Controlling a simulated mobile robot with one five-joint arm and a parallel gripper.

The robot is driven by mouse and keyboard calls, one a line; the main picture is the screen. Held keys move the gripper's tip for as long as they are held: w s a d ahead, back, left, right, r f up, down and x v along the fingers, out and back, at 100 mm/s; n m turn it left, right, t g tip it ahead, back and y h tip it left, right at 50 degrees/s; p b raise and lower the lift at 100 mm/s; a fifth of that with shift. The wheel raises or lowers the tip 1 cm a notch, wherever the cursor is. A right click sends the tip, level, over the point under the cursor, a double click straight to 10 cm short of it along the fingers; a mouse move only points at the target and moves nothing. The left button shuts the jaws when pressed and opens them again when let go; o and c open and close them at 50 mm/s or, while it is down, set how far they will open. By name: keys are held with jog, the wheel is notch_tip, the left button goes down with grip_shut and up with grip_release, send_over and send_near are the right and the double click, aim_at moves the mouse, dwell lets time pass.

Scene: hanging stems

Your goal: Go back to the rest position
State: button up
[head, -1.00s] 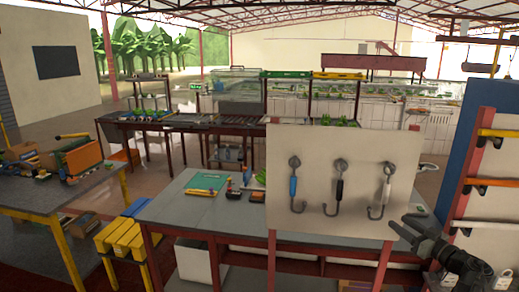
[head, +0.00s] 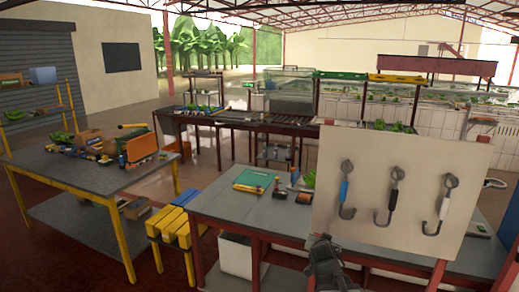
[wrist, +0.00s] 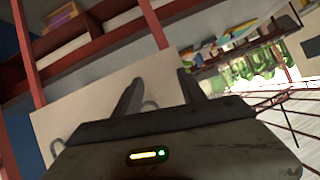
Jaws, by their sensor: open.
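My gripper (head: 324,252) shows at the bottom of the head view, in front of the table and just below the lower left of the white board (head: 408,145). In the wrist view its two fingers (wrist: 160,88) stand apart with nothing between them. Three hooks hang on the board: one with a blue grip (head: 345,188), one with a black grip (head: 394,192) and one with a white grip (head: 443,198). Part of the board (wrist: 85,115) and some hook metal show behind the fingers in the wrist view.
A grey table (head: 235,212) carries a green mat (head: 254,180) and small items. A yellow-legged table (head: 75,172) with boxes is at the left. Open red floor (head: 35,265) shows at the lower left.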

jog(key=s+a+f+n+g+y, duration=0.1)
jog(key=s+a+f+n+g, duration=0.1)
jog(key=s, duration=0.5)
jog(key=s+a+f+n+g+y, duration=0.1)
jog(key=s+a+f+g, duration=0.1)
jog(key=s+f+g, duration=0.3)
jog(key=s+a+f+n+g+y, duration=0.1)
jog(key=s+f+g, duration=0.3)
jog(key=s, duration=0.4)
jog(key=shift+s+a+f+n, duration=0.4)
jog(key=shift+a+n, duration=0.2)
jog(key=shift+n, duration=0.2)
